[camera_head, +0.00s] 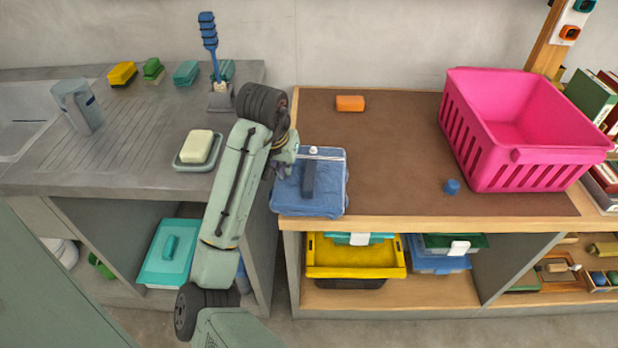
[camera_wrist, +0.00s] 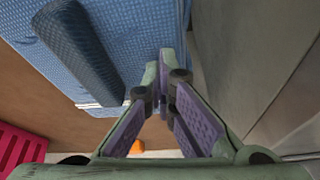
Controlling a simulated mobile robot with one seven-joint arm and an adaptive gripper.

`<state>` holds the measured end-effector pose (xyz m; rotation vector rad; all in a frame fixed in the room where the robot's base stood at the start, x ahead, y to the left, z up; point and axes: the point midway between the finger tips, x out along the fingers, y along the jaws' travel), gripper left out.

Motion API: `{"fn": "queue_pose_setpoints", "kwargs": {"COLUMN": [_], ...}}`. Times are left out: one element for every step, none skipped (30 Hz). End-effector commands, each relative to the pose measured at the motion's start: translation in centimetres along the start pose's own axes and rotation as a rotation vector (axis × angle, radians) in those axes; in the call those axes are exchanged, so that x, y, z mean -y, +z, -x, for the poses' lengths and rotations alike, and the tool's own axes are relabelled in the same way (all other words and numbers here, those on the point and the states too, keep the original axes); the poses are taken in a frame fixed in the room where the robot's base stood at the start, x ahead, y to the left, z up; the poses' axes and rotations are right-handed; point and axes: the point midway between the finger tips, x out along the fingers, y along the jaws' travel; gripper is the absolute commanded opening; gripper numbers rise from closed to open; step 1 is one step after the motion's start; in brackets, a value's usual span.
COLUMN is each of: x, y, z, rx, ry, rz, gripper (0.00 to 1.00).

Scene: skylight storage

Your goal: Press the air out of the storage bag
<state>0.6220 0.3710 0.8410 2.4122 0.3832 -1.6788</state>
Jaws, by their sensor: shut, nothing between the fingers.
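The blue storage bag (camera_head: 332,190) lies flat at the left end of the brown-topped counter, with a white strip and small round white cap (camera_head: 313,150) along its far edge. A dark block (camera_head: 308,180) lies on top of the bag. My gripper (camera_head: 283,170) is shut and empty over the bag's left part, beside the dark block. In the wrist view, the closed fingertips (camera_wrist: 162,58) overlap the bag (camera_wrist: 135,30) near its edge, and the dark block (camera_wrist: 78,52) is to their left. I cannot tell whether the fingers touch the bag.
A pink crate (camera_head: 470,152) stands at the counter's right. An orange block (camera_head: 350,103) and a small blue piece (camera_head: 452,186) lie on the brown top (camera_head: 395,150). To the left, a sink counter holds soap on a dish (camera_head: 197,148). The middle of the brown top is mostly clear.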

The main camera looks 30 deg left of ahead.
Motion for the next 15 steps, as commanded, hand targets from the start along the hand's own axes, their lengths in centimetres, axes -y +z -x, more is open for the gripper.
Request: {"fn": "queue_pose_setpoints", "kwargs": {"x": [-0.2,-0.2,-0.2,-0.2,-0.2,-0.2,-0.2,-0.2,-0.2,-0.2,-0.2,-0.1,-0.1,-0.1,-0.1], "y": [0.5,0.5,0.5,0.5,0.4,0.4,0.4,0.3,0.2,0.1,0.0,-0.1,-0.2,-0.3,-0.4], "z": [-0.6,-0.6,-0.6,-0.6,-0.6,-0.5,-0.3,-0.2,0.0,0.2,0.5,0.8,1.1,1.3,1.5], "rx": [0.019,0.019,0.019,0.019,0.019,0.019,0.019,0.019,0.018,0.018,0.017,0.015,0.014,0.013,0.012], "ry": [0.008,0.008,0.008,0.008,0.008,0.008,0.007,0.007,0.007,0.006,0.006,0.004,0.003,0.003,0.003], "rz": [-0.001,-0.001,-0.001,-0.001,-0.001,-0.001,-0.001,-0.001,-0.001,-0.001,-0.002,-0.002,-0.002,-0.001,-0.001], "gripper": [0.0,0.0,0.0,0.0,0.0,0.0,0.0,0.0,0.0,0.0,0.0,0.0,0.0,0.0,0.0]}}
